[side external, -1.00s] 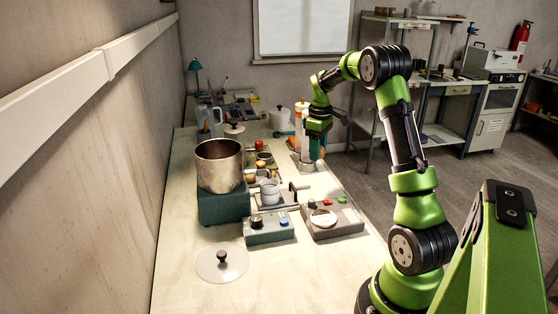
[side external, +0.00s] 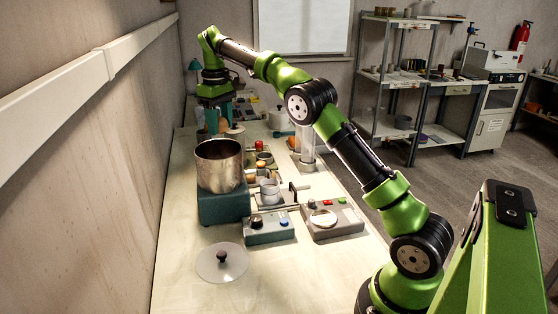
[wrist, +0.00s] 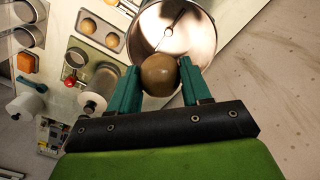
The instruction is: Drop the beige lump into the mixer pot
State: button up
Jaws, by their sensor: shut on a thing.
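My gripper (side external: 213,120) is shut on the beige lump (wrist: 160,75), a round brownish ball held between the teal fingers in the wrist view. The mixer pot (side external: 219,170) is an open metal pot on a teal base (side external: 222,209). In the side view my gripper is up beyond the pot's far rim. In the wrist view the open pot (wrist: 153,38) shows its bright inside and a stirrer, just past the lump, which overlaps its near rim. The lump's height above the rim is hard to judge.
Control boxes (side external: 269,231) and a cup (side external: 269,192) stand right of the pot. Other round lumps (wrist: 88,25) sit in a tray. The wall runs along the left.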

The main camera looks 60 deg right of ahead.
jog(key=shift+f, duration=2.55)
jog(key=o, duration=1.1)
jog(key=shift+o, duration=0.3)
jog(key=shift+d, duration=0.2)
notch_tip(320, 180, up, 6)
jog(key=shift+f, duration=0.1)
jog(key=shift+a+r, duration=0.3)
jog(key=shift+r, duration=0.55)
